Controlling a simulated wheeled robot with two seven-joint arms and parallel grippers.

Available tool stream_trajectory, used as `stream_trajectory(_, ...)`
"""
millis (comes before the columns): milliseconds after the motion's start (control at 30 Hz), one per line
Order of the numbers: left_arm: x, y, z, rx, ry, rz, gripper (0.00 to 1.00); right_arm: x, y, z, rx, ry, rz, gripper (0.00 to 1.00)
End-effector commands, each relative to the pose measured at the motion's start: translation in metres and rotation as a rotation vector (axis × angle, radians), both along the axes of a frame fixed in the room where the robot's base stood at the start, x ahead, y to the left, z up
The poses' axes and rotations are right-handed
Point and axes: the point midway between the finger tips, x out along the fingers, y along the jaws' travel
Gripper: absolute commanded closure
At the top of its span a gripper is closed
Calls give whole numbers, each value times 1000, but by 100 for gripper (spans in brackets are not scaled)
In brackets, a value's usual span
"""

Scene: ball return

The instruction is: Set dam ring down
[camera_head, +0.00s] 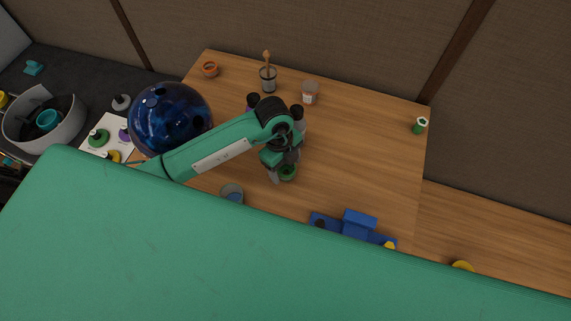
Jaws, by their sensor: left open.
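My left gripper (282,173) reaches down over the wooden table (365,140), near its middle, with its jaws open. A small green round piece (288,173) shows right at the fingertips. It may be the dam ring, but it is too small and too covered to be sure of its shape, or whether a finger touches it. A dark blue glossy ball (168,118) with dark holes stands at the table's left side, partly behind my left forearm. My right gripper is not in view.
At the back stand an orange-rimmed pot (210,69), a cup with a wooden tool (268,80) and a jar (310,93). A clear cup (232,192) and a blue fixture (358,225) lie nearer. The table's right half is mostly clear.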

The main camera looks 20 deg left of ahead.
Motion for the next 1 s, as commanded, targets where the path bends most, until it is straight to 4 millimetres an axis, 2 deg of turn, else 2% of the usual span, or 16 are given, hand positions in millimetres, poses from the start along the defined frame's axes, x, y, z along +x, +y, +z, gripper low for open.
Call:
stream_trajectory(300,2,4,33,1,-1,0,31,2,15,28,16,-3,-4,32)
stream_trajectory(800,8,16,105,0,-2,0,31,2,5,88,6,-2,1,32)
stream_trajectory(1000,9,18,119,-1,-1,-1,31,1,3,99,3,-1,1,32)
